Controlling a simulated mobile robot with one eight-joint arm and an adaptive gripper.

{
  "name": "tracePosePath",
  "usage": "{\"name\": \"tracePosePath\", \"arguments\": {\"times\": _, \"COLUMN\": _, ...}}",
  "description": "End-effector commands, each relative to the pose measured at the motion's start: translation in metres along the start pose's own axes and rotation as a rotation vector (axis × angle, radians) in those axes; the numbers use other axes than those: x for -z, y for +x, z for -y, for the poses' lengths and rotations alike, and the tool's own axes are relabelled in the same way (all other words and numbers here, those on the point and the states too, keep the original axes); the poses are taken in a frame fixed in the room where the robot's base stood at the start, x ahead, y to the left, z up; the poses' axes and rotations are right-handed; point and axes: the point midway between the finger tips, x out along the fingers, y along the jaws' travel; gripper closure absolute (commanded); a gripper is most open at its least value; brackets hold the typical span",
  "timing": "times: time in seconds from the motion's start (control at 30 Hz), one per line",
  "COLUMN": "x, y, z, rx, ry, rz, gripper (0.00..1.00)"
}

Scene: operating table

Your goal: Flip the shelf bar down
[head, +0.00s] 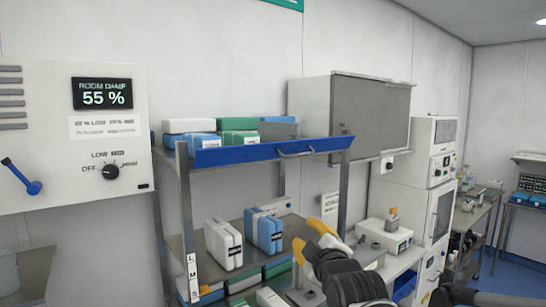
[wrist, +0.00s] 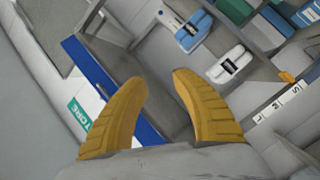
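The shelf bar (head: 262,152) is a long blue strip with a small metal handle (head: 296,153), along the front of the upper shelf. Its face looks slanted, and boxes stand behind it. My gripper (head: 309,238) has yellow fingers and is below and in front of the bar's right part, in front of the lower shelf. In the wrist view, my gripper (wrist: 157,82) is open, with nothing between the fingertips. A blue strip, seemingly the bar (wrist: 90,63), runs behind the left finger, apart from it as far as I can tell.
White and blue cases (head: 224,244) stand on the lower shelf (head: 186,250). Metal posts (head: 345,190) hold the rack. A grey-fronted cabinet (head: 368,118) hangs at right, above a counter with a white device (head: 384,236). A wall panel (head: 60,150) is at left.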

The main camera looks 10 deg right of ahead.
Motion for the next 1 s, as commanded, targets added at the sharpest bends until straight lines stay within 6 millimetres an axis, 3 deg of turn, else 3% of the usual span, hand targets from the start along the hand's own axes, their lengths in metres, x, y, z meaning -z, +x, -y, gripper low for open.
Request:
{"name": "tracePosePath", "arguments": {"times": 0.03, "x": 0.011, "y": 0.008, "z": -0.058, "rx": -0.088, "ry": -0.05, "rz": -0.005, "gripper": 0.68}}
{"name": "tracePosePath", "arguments": {"times": 0.1, "x": 0.023, "y": 0.017, "z": -0.118, "rx": -0.2, "ry": -0.136, "rz": -0.048, "gripper": 0.68}}
{"name": "tracePosePath", "arguments": {"times": 0.2, "x": 0.047, "y": 0.026, "z": -0.18, "rx": -0.29, "ry": -0.27, "rz": -0.149, "gripper": 0.68}}
{"name": "tracePosePath", "arguments": {"times": 0.3, "x": 0.068, "y": 0.035, "z": -0.213, "rx": -0.284, "ry": -0.405, "rz": -0.266, "gripper": 0.68}}
{"name": "tracePosePath", "arguments": {"times": 0.43, "x": 0.073, "y": 0.044, "z": -0.217, "rx": -0.159, "ry": -0.539, "rz": -0.387, "gripper": 0.68}}
{"name": "tracePosePath", "arguments": {"times": 0.73, "x": 0.044, "y": 0.049, "z": -0.188, "rx": 0.103, "ry": -0.638, "rz": -0.457, "gripper": 0.68}}
{"name": "tracePosePath", "arguments": {"times": 0.87, "x": 0.047, "y": 0.061, "z": -0.182, "rx": 0.112, "ry": -0.64, "rz": -0.46, "gripper": 0.68}}
{"name": "tracePosePath", "arguments": {"times": 1.0, "x": 0.058, "y": 0.084, "z": -0.176, "rx": 0.111, "ry": -0.64, "rz": -0.461, "gripper": 0.68}}
